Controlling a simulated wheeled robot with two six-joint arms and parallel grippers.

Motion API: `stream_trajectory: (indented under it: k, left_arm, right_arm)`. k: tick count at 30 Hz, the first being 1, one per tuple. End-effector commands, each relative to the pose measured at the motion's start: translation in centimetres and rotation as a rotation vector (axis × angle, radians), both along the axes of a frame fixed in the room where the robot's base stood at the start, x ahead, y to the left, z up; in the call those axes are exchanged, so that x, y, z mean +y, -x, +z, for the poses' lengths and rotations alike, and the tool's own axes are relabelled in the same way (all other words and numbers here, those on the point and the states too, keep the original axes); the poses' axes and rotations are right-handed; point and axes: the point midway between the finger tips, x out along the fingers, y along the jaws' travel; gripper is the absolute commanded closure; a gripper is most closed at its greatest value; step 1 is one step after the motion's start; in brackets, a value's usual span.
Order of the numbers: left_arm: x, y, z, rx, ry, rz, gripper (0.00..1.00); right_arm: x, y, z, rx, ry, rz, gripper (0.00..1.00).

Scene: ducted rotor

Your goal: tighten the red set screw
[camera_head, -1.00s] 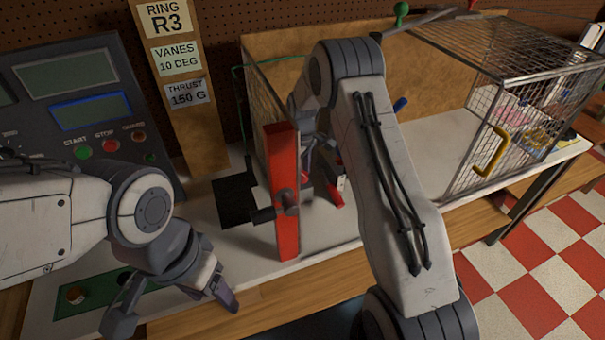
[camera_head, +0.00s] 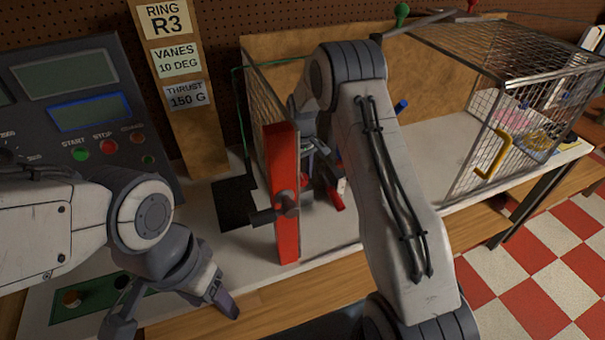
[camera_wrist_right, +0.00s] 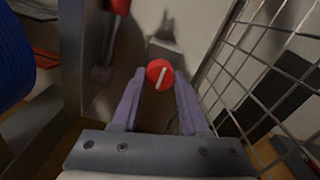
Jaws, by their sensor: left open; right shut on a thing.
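The red set screw (camera_wrist_right: 160,74) shows in the right wrist view as a round red head with a pale slot line across it. My right gripper (camera_wrist_right: 160,84) is shut on it, with one finger on each side of the head. In the head view, my right gripper is mostly hidden behind the red upright (camera_head: 284,225) and my own right arm. My left gripper (camera_head: 173,316) is open and empty, low at the left, above the bench front.
A wire mesh guard runs close beside my right gripper (camera_wrist_right: 265,85). A mesh cage (camera_head: 520,95) with a yellow handle stands at the right. A control panel (camera_head: 75,100) and a sign post (camera_head: 178,100) stand at the left. A green tray (camera_head: 65,312) lies near my left gripper.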

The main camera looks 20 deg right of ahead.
Motion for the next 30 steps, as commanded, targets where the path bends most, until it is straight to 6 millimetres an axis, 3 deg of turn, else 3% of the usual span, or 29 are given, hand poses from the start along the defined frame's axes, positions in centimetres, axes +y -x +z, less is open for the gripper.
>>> stream_trajectory:
  k: [3, 4, 6, 19, 30]
  left_arm:
    - [0.0, 0.0, 0.0, 0.000, 0.000, 0.000, 0.36]
    - [0.0, 0.0, 0.0, 0.000, 0.000, 0.000, 0.36]
    - [0.0, 0.0, 0.0, 0.000, 0.000, 0.000, 0.36]
    - [0.0, 0.0, -0.4, 0.000, 0.000, 0.000, 0.36]
    - [0.0, 0.0, -2.3, 0.000, 0.000, -0.001, 0.36]
  right_arm:
    - [0.0, -0.1, 0.2, -0.004, 0.000, -0.003, 1.00]
    - [0.0, -0.1, 0.2, -0.004, 0.000, -0.003, 0.53]
    - [0.0, -0.1, 0.2, -0.004, 0.000, -0.003, 0.27]
    - [0.0, -0.1, 0.8, -0.004, 0.000, -0.001, 0.27]
    - [0.0, -0.2, 7.6, -0.008, 0.000, -0.001, 0.27]
